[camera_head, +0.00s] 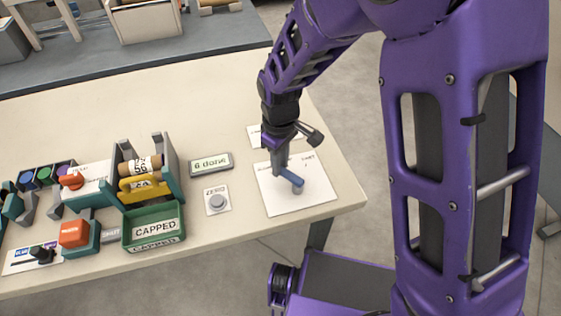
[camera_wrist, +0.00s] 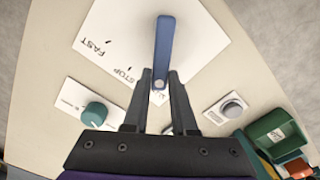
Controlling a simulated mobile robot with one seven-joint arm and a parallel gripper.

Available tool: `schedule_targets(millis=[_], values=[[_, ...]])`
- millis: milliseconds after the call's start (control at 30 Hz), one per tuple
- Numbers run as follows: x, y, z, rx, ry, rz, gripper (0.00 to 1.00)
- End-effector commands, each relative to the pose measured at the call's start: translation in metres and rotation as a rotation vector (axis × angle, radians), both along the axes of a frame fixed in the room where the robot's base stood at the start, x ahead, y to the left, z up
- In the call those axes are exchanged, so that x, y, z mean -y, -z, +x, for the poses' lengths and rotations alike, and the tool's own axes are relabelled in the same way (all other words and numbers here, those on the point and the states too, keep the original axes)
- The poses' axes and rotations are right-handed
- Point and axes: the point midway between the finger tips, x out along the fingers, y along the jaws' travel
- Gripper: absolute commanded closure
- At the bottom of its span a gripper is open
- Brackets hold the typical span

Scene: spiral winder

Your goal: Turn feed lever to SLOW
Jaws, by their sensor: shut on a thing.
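The feed lever is a blue bar (camera_head: 291,178) over a white dial plate (camera_head: 312,196) at the table's right end. In the wrist view the lever (camera_wrist: 164,48) runs from the plate's middle down to my gripper (camera_wrist: 160,82). My fingers are shut on its near end, one on each side. The plate (camera_wrist: 195,45) shows FAST at left and STOP nearer the fingers. A third label beside the lever's held end is mostly hidden by my fingers, so I cannot read it. In the head view my gripper (camera_head: 280,160) reaches down to the lever.
A grey ZERO button (camera_head: 217,202) sits left of the plate, with a "6 done" display (camera_head: 210,164) behind it. A green CAPPED bin (camera_head: 153,228) stands further left. A teal knob (camera_wrist: 95,114) is on the plate's other side. The table's back is clear.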

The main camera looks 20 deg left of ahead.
Motion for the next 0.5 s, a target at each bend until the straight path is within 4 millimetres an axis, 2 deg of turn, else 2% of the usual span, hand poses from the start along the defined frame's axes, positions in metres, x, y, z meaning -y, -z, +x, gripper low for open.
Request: schedule_targets(millis=[167,200,300,367,500], values=[[-0.0011,-0.0009,-0.0003,0.001,-0.005,0.001,1.0],[-0.0011,-0.0009,-0.0003,0.0,-0.006,0.001,0.71],[-0.001,-0.0007,-0.0003,0.0,-0.005,0.001,0.53],[-0.0009,-0.0006,-0.0004,0.0,-0.004,0.001,0.45],[-0.0006,-0.0003,-0.0003,0.0,-0.003,0.0,0.45]])
